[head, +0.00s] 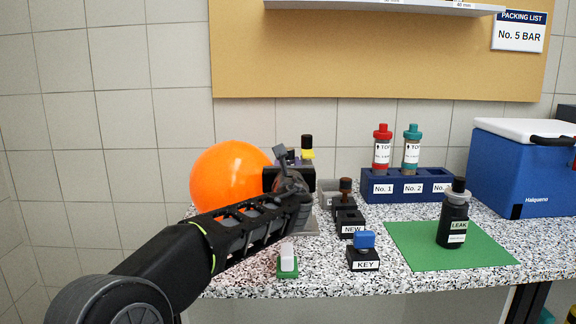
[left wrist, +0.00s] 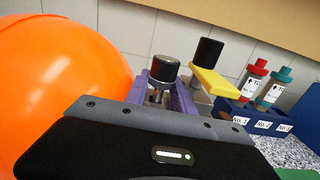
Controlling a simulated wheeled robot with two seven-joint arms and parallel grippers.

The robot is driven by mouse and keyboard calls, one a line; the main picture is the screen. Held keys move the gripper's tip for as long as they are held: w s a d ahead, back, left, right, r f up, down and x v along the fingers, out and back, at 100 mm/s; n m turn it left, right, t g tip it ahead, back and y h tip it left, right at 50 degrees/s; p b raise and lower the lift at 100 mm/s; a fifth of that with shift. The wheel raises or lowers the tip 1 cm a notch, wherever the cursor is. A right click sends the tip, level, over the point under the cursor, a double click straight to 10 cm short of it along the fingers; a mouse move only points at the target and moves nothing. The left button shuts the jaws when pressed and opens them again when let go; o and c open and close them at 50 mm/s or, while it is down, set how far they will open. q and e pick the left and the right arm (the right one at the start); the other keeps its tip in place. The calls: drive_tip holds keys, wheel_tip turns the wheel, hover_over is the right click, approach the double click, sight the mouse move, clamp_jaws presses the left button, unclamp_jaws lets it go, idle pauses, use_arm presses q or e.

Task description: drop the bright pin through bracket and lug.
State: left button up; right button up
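My left gripper (head: 288,158) is at the back of the counter, beside the orange ball. I cannot make out the bracket and lug; my gripper and arm cover that area. My right gripper is not in view.
A large orange ball (head: 230,178) is close left. Right are a black NEW block (head: 351,230), a KEY block with blue top (head: 364,254), a blue bottle rack (head: 440,184), a LEAK bottle (head: 453,222) on a green mat (head: 410,250), and a blue cooler (head: 520,172).

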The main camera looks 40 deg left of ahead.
use_arm(q)
drive_tip(key=shift+o, duration=1.4)
drive_tip(key=shift+s+f, duration=0.1)
drive_tip(key=shift+f, duration=0.2)
drive_tip(key=shift+s+d, duration=0.2)
drive_tip(key=shift+s, duration=0.05)
drive_tip(key=v, duration=0.7)
drive_tip(key=shift+r, duration=0.3)
